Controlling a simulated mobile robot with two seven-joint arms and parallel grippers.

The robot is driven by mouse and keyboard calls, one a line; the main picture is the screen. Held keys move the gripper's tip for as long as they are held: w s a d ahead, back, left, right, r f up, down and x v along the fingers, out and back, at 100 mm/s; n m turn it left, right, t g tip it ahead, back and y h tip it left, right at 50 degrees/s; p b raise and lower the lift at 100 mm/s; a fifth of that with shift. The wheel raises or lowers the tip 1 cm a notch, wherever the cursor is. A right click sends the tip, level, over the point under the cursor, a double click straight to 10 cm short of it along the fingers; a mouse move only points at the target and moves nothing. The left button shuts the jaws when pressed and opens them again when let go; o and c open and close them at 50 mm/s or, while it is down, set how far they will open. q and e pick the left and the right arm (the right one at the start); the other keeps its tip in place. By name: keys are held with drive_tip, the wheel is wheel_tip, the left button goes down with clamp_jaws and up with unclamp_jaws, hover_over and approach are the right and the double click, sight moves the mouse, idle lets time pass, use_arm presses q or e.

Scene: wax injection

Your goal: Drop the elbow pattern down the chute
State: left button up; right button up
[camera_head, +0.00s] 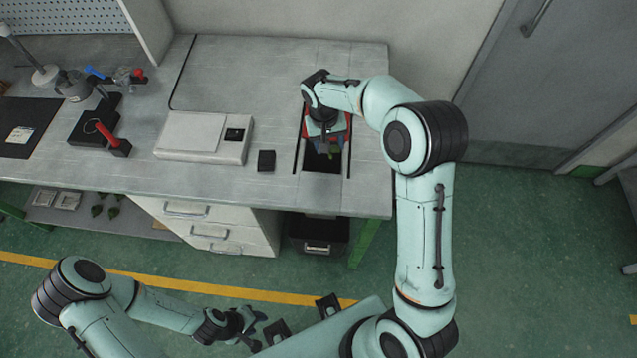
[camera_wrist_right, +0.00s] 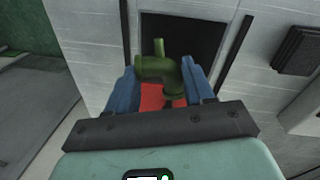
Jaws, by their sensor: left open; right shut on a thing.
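The green elbow pattern (camera_wrist_right: 158,68) is held between the blue fingers of my right gripper (camera_wrist_right: 161,78). In the head view the pattern (camera_head: 333,152) shows small under my right gripper (camera_head: 330,146), partly hidden by the wrist. The chute (camera_head: 318,166) is a dark rectangular opening in the bench top, flanked by two black strips. The pattern is over this opening in the head view; its height above it is hard to tell. The opening (camera_wrist_right: 188,30) also shows beyond the pattern in the wrist view. My left gripper (camera_head: 254,326) is open, low in front of the bench.
A small black block (camera_head: 266,160) sits left of the chute, beside a white flat device (camera_head: 203,137). Red-handled and blue-handled tools stand farther left. A dark bin (camera_head: 318,236) is under the bench below the chute. Drawers (camera_head: 205,225) are to its left.

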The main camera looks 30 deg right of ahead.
use_arm(q)
drive_tip(key=f, duration=0.1)
drive_tip(key=s+f+b, duration=0.1)
drive_tip(key=f+b, duration=0.1)
drive_tip(key=shift+s+f, duration=0.1)
drive_tip(key=shift+s, duration=0.25)
use_arm(e)
wheel_tip(320, 180, down, 5)
drive_tip(key=shift+f, duration=0.1)
drive_tip(key=o, duration=1.1)
drive_tip(key=shift+r, duration=0.2)
use_arm(q)
drive_tip(key=shift+w+r+p, duration=0.4)
drive_tip(key=shift+r+p, duration=0.05)
drive_tip(key=shift+r, duration=0.3)
use_arm(e)
wheel_tip(320, 180, up, 13)
drive_tip(key=a, duration=0.1)
drive_tip(key=shift+w+a, duration=0.25)
drive_tip(key=shift+a, duration=0.1)
